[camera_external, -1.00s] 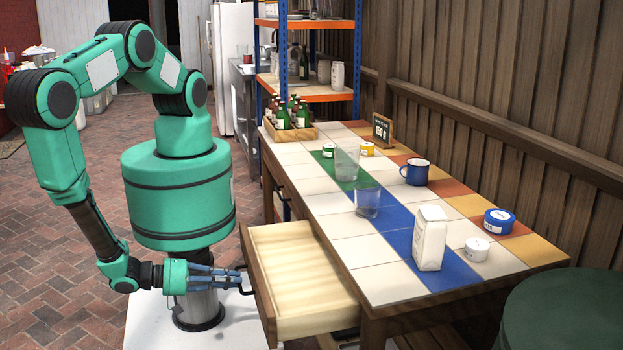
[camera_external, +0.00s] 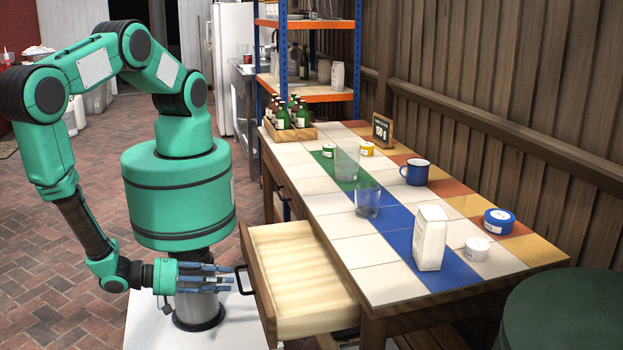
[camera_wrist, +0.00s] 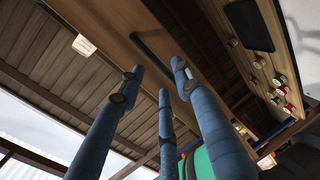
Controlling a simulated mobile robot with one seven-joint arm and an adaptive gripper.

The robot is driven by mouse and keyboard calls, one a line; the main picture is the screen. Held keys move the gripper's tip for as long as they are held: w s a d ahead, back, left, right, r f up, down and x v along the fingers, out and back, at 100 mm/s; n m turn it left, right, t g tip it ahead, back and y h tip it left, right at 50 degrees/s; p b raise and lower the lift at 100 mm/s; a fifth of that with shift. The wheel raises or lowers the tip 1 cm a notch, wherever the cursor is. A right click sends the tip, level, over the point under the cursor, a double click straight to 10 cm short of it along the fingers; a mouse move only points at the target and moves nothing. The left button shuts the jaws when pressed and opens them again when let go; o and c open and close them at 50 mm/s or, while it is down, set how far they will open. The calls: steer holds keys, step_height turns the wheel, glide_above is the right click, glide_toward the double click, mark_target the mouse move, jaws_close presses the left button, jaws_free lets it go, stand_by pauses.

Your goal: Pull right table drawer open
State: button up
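The right table drawer (camera_external: 300,275) stands pulled well out of the near end of the tiled table, its pale wooden inside empty. Its dark bar handle (camera_external: 244,281) is on the brown front panel. My gripper (camera_external: 230,279) is just left of the handle, fingers pointing at it, with a small gap between. In the wrist view my gripper (camera_wrist: 160,77) shows three blue fingers spread apart with nothing between them. The handle (camera_wrist: 152,47) lies beyond the fingertips on the drawer front (camera_wrist: 105,22).
The tiled table (camera_external: 380,265) carries a white carton (camera_external: 430,238), a clear glass (camera_external: 367,203), a blue mug (camera_external: 415,172), small tubs and a bottle crate (camera_external: 290,133). A green round stool (camera_external: 565,310) stands at front right. Brick floor lies open at left.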

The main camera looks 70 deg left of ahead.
mark_target(238, 279)
steer(key=v, duration=0.9)
steer(key=shift+s, duration=0.25)
steer(key=shift+a, duration=0.1)
steer(key=a+m+g+h+p, duration=0.1)
steer(key=a+m+h+p, duration=0.2)
steer(key=a+h+p, duration=0.2)
steer(key=shift+a+m+h+p, duration=0.3)
steer(key=shift+a+h, duration=0.25)
steer(key=shift+h, duration=0.05)
steer(key=shift+w, duration=0.25)
steer(key=shift+b+x, duration=0.45)
steer(key=shift+x, duration=6.3)
jaws_close()
